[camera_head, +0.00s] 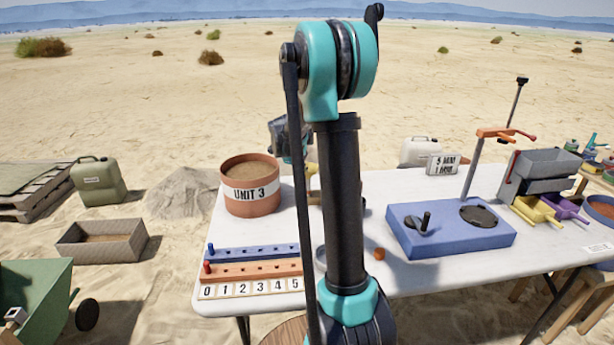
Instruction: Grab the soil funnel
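I cannot pick out a soil funnel with certainty. A grey box-shaped hopper (548,163) stands on the right part of the white table, above yellow and purple trays. My arm stands upright in the middle and hides part of the table behind it. A grey-blue part that looks like my gripper (290,140) shows behind the arm, near the orange UNIT 3 tub. Its fingers are not clear. A small tan thing (313,184) and a greyish rim (320,256) show partly beside my arm; I cannot tell what they are.
The UNIT 3 tub (251,203) holds soil at the table's back left. A numbered peg board (250,271) lies in front of it. A blue device (450,236) with a handle and post sits right of my arm. A small orange ball (379,254) lies between.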

